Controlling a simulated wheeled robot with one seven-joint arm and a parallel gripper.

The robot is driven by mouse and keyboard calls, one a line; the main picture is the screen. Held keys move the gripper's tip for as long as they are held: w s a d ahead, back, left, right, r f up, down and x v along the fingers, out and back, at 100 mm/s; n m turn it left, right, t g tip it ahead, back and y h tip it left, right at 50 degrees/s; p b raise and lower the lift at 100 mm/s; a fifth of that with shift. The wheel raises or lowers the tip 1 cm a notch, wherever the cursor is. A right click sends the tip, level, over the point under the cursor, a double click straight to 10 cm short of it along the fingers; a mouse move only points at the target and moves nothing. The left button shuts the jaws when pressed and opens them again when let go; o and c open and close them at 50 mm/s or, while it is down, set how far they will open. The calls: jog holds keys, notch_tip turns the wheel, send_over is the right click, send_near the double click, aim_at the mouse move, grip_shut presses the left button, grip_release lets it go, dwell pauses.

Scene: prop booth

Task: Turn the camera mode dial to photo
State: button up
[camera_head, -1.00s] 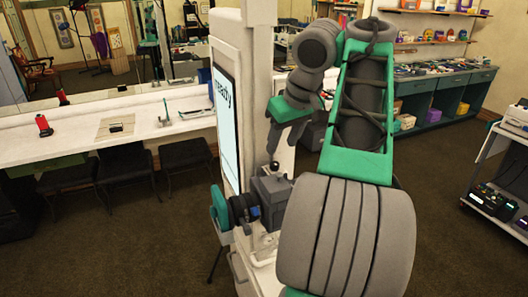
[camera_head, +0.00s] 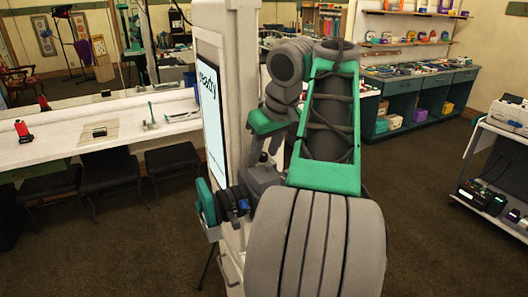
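The camera (camera_head: 262,178) is a dark grey body mounted on the side of the white booth column (camera_head: 226,20). A black lens part (camera_head: 232,203) and a teal disc (camera_head: 205,203) stick out to its left. The mode dial cannot be made out; my gripper and arm cover the camera's top and right side. My gripper (camera_head: 262,150) points down just above the camera, its teal part showing. Its fingertips are small and partly lost against the camera, so I cannot tell whether they touch it or how far apart they are.
The column carries a screen (camera_head: 212,110) reading "ready". A white counter (camera_head: 60,150) with black stools (camera_head: 108,178) runs along the left. A teal cabinet (camera_head: 432,105) stands at the back right, a cart (camera_head: 492,150) at the right edge. Brown floor between is clear.

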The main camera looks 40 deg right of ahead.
grip_shut()
jog(key=shift+a+m+b, duration=0.1)
jog(key=shift+m+b, duration=0.35)
jog(key=shift+m, duration=0.05)
jog(key=m+b, duration=0.1)
jog(key=m+h+b, duration=0.1)
jog(key=b, duration=0.1)
jog(key=shift+w+a+f+m+g, duration=0.1)
jog(key=shift+f+m+g, duration=0.2)
jog(key=m+b, duration=0.1)
jog(key=b, duration=0.2)
jog(key=m+h+b, duration=0.1)
jog(key=b, duration=0.2)
jog(key=f+m+g+b, duration=0.1)
jog(key=b, duration=0.2)
jog(key=shift+w+m+h, duration=0.15)
jog(key=shift+m+h, duration=0.15)
jog(key=shift+m, duration=0.1)
jog(key=shift+a+r+m+g+b, duration=0.1)
jog(key=shift+r+m+g+b, duration=0.4)
jog(key=shift+m+b, duration=0.6)
jog(key=shift+r+m+h, duration=0.25)
jog(key=shift+m+h, duration=0.15)
jog(key=shift+m, duration=0.7)
jog(key=shift+g, duration=0.3)
